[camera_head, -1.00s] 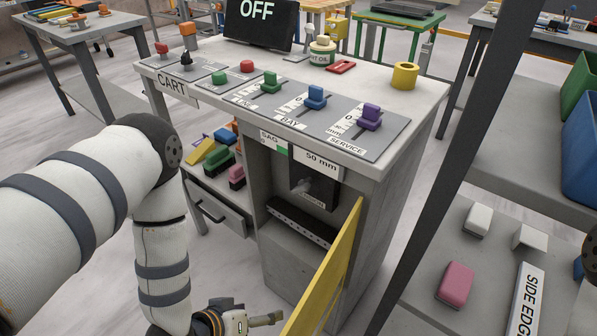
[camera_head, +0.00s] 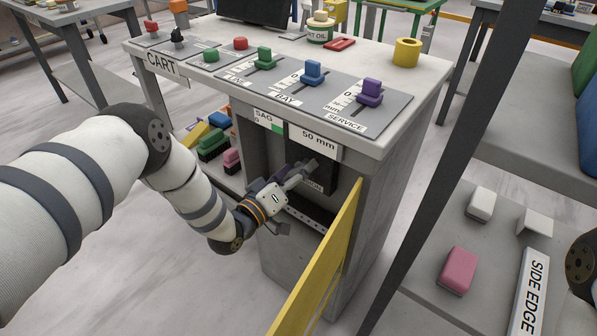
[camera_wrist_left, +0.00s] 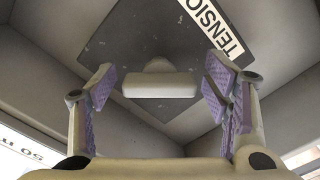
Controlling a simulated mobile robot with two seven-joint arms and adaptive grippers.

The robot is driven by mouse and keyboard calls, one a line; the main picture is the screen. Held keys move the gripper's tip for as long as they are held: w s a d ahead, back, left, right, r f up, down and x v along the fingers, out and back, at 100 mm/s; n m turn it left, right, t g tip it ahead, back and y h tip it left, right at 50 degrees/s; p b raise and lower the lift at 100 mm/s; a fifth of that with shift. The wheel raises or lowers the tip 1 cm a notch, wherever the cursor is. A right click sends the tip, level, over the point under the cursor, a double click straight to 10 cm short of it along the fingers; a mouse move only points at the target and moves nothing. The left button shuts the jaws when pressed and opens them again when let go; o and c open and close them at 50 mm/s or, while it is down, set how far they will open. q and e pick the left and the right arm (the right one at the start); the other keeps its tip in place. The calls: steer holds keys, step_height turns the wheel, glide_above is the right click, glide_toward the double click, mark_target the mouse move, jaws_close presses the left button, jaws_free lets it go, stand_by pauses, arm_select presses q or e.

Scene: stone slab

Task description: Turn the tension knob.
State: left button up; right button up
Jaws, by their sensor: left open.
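The tension knob (camera_wrist_left: 158,82) is a pale bar-shaped grip on a dark square plate (camera_wrist_left: 140,45) labelled "TENSIO…" in the left wrist view. My left gripper (camera_head: 303,172) is open inside the cabinet opening, in front of the dark plate (camera_head: 327,172). In the left wrist view its purple-padded fingers stand on either side of the knob, with a gap on each side; they do not appear to touch it. In the head view the gripper hides the knob. My right gripper is not in view.
A yellow door panel (camera_head: 318,262) stands open right of the gripper. The cabinet top (camera_head: 385,62) overhangs the opening, with a "50 mm" sign (camera_head: 316,141) just above. A perforated dark bar (camera_head: 305,217) runs below. A dark post (camera_head: 440,165) rises at right.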

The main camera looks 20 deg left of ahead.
arm_select(q)
steer(key=shift+w, duration=0.1)
steer(key=shift+c, duration=0.2)
steer(key=c, duration=1.1)
steer(key=shift+c, duration=0.2)
steer(key=shift+m, duration=0.3)
steer(key=m, duration=0.4)
steer(key=shift+m, duration=0.3)
steer(key=m+p, duration=0.1)
steer(key=m, duration=0.3)
steer(key=shift+m, duration=0.4)
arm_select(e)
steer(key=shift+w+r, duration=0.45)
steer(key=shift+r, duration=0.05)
arm_select(q)
steer(key=shift+m, duration=0.3)
steer(key=o, duration=1.2)
